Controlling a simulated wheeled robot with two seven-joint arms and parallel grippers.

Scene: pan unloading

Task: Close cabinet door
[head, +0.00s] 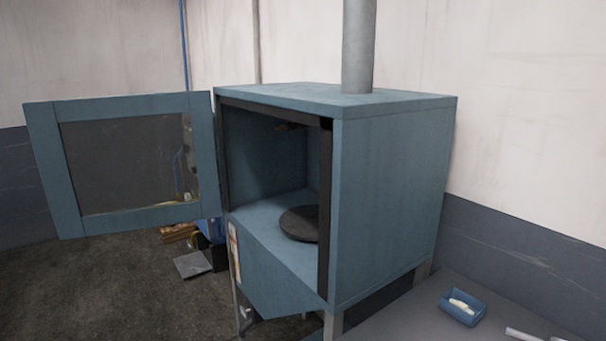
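The blue cabinet (390,190) stands in the middle of the head view, with its front opening facing left. Its door (46,170) has a blue frame and a dark see-through pane. The door is swung wide open to the left, hinged at the left edge of the opening. A dark round plate (300,222) lies on the cabinet floor, partly hidden by the front right edge. Neither of my grippers shows in the view.
A grey pipe (359,45) rises from the cabinet top. A grey table (400,315) at lower right carries a small blue tray (463,307) and a light rod-like object (522,334). A grey flat piece (193,264) lies on the floor beyond the door.

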